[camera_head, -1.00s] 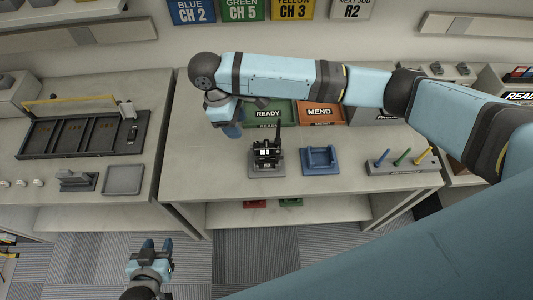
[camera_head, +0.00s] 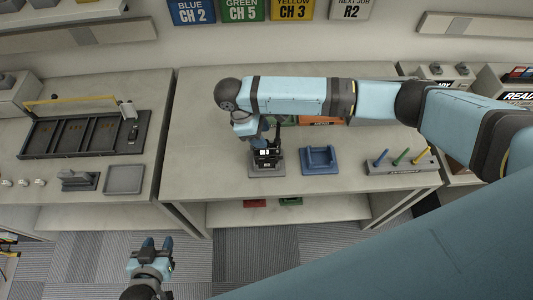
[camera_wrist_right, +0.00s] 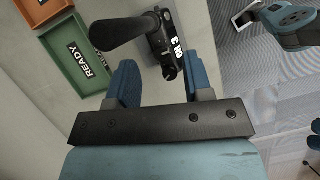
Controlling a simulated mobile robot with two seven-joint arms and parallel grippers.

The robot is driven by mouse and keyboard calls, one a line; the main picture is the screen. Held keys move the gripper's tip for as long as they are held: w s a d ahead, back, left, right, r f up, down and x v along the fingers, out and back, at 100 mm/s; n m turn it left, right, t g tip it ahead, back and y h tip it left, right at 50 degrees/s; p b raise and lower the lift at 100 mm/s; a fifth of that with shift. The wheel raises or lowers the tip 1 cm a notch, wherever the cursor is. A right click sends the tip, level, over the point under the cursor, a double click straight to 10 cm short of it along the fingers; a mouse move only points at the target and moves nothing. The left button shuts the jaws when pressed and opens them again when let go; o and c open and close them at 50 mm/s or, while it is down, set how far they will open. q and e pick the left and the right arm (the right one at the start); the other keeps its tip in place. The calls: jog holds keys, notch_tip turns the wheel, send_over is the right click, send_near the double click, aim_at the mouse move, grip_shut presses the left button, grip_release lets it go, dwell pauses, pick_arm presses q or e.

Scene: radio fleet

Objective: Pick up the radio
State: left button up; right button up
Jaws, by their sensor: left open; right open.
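The black radio (camera_head: 267,157) stands upright on a grey base plate (camera_head: 266,172) on the middle table, its antenna pointing up. My right gripper (camera_head: 260,137) is just behind and above it, partly hidden by its own arm. In the right wrist view the right gripper (camera_wrist_right: 160,80) is open, with a blue finger on each side. The radio (camera_wrist_right: 170,52) shows just beyond the gap between the fingers, with its thick antenna (camera_wrist_right: 122,32) at the left. I cannot tell whether a finger touches it. My left gripper (camera_head: 156,244) is open and empty above the floor.
A blue cradle (camera_head: 320,160) sits right of the radio, then a grey rack with coloured pegs (camera_head: 400,163). Green tray (camera_wrist_right: 80,58) and orange tray (camera_wrist_right: 40,12) lie behind. A divided dark tray (camera_head: 82,132) is on the left table.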

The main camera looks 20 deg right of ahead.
aim_at(267, 154)
jog(key=x, duration=0.3)
jog(key=shift+f, duration=0.15)
jog(key=shift+c, duration=0.4)
grip_shut()
